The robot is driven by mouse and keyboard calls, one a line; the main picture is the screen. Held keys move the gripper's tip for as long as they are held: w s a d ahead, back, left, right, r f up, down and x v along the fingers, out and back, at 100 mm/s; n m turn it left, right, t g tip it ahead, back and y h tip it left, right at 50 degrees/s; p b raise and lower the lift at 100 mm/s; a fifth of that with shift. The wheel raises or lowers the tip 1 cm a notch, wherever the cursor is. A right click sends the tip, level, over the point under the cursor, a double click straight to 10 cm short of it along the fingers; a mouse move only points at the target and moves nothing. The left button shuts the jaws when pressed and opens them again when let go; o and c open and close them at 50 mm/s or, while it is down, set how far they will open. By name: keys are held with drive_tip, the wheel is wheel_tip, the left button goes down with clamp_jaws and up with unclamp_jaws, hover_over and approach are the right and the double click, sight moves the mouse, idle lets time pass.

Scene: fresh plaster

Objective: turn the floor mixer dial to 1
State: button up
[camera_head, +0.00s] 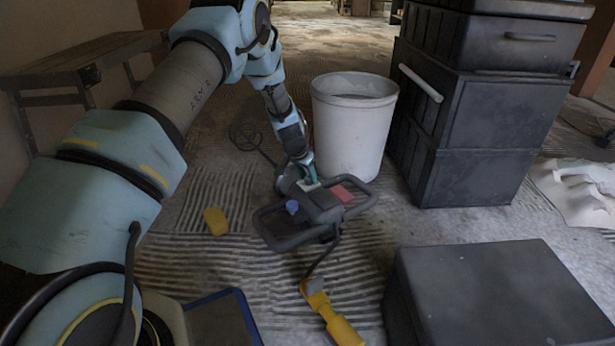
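The floor mixer (318,205) stands on the ridged floor in the middle of the view. It has dark looped handles on both sides, a red patch (342,193) on top and a small blue knob (292,207) at its left. I cannot tell which part is the dial, and no numbers are readable. My gripper (310,178) points down at the back of the mixer's top, beside a pale patch there. Its teal fingertips are at or just above the housing. They are too small to show whether they touch, are open or are shut.
A white bucket (352,125) stands close behind the mixer. Stacked black cases (480,130) are at the back right, and a dark box (495,290) is at the front right. A yellow block (215,221) and a yellow-handled tool (340,325) lie nearby. A bench (85,60) is at the left.

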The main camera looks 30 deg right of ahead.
clamp_jaws()
